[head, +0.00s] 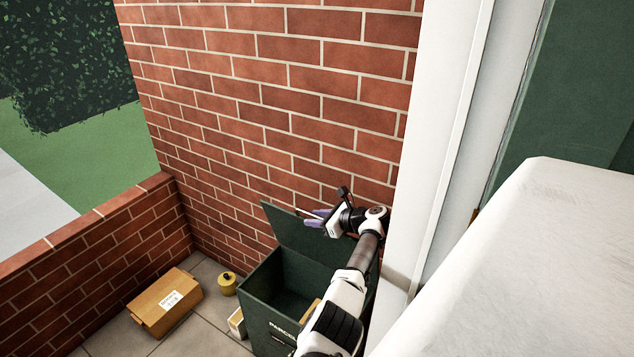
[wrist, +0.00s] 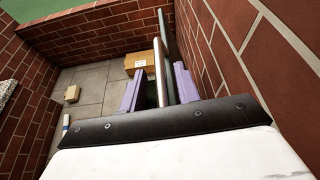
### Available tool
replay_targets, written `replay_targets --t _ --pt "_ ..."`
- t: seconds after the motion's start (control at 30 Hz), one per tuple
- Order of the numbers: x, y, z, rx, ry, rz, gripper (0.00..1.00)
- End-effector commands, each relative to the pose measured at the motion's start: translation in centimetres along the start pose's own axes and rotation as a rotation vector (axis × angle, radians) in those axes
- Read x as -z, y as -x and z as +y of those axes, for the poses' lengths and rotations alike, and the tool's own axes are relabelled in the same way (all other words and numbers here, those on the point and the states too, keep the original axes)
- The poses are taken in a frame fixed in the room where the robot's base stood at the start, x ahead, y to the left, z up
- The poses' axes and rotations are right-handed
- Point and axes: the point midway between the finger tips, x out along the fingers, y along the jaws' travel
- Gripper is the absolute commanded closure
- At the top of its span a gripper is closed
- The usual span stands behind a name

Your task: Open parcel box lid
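The dark green parcel box (head: 268,325) stands against the brick wall in the head view, with lettering on its front, partly hidden by my arm. Its lid (head: 298,240) is raised and leans up near the wall, so the dark inside shows. My gripper (head: 314,217) is at the upper right part of the lid. In the wrist view, the purple fingers of my gripper (wrist: 158,92) are spread apart. Thin upright edges, seemingly the lid (wrist: 159,72), show between them. I cannot tell whether a finger touches the lid.
A brown cardboard parcel (head: 166,303) lies on the paved floor left of the box. A yellow round pot (head: 228,285) and a small pale carton (head: 237,322) stand between them. A low brick wall (head: 95,255) bounds the left. A white door frame (head: 440,130) rises close right of my arm.

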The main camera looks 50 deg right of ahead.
Motion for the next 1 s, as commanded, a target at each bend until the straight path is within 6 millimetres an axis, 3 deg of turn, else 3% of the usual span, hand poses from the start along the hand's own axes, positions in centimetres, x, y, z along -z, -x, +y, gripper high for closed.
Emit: replay_targets --t 0.27,0.47,1.0 --pt "-0.1 0.1 -0.1 0.003 0.0 -0.001 0.68" --pt "-2.0 0.8 -0.2 0.003 0.004 -0.001 0.68" --pt "-13.9 5.6 -1.0 0.003 0.004 -0.002 0.68"
